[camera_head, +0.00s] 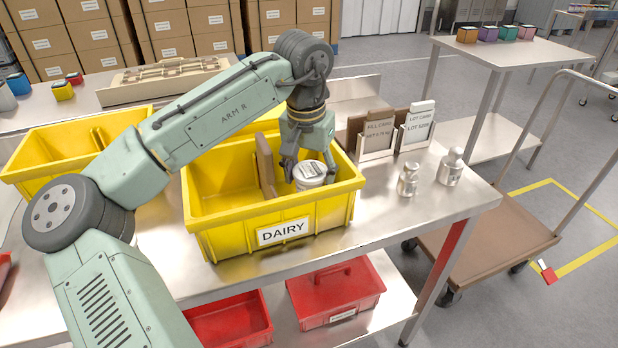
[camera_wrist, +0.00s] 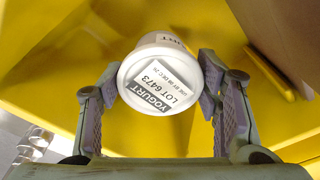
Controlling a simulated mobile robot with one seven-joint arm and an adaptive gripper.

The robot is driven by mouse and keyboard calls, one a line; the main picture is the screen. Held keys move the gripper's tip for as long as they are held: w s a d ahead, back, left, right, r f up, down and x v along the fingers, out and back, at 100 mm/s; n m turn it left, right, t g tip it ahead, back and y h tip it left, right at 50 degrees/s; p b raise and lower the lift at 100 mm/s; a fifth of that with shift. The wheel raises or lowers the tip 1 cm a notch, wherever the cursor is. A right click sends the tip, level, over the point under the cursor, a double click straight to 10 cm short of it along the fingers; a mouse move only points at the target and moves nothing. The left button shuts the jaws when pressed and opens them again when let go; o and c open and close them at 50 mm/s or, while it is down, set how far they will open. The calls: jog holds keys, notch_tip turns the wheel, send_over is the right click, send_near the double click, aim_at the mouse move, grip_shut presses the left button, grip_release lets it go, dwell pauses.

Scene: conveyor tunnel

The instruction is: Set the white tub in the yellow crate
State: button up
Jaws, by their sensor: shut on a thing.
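The white tub (camera_head: 311,174) has a label on its lid and is inside the yellow crate (camera_head: 215,235) marked DAIRY, in the right-hand part. In the wrist view the tub (camera_wrist: 158,82) shows a label reading YOGURT, LOT 6473. My gripper (camera_head: 306,164) reaches down into the crate, with its fingers on two sides of the tub. In the wrist view my gripper (camera_wrist: 160,92) is shut on the tub, with yellow crate walls around it. I cannot tell whether the tub touches the crate floor.
A brown divider (camera_head: 266,165) stands in the crate left of the tub. Two card holders (camera_head: 376,150) and metal weights (camera_head: 408,180) stand to the right. Another yellow crate (camera_head: 45,150) is at the left. Red bins (camera_head: 335,292) are on the lower shelf.

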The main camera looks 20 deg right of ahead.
aim_at(307, 174)
jog(key=shift+f, duration=0.95)
jog(key=o, duration=1.1)
jog(key=shift+f, duration=0.1)
jog(key=r, duration=0.8)
jog(key=s+a+r+b, duration=0.1)
jog(key=r, duration=0.3)
jog(key=shift+r, duration=0.1)
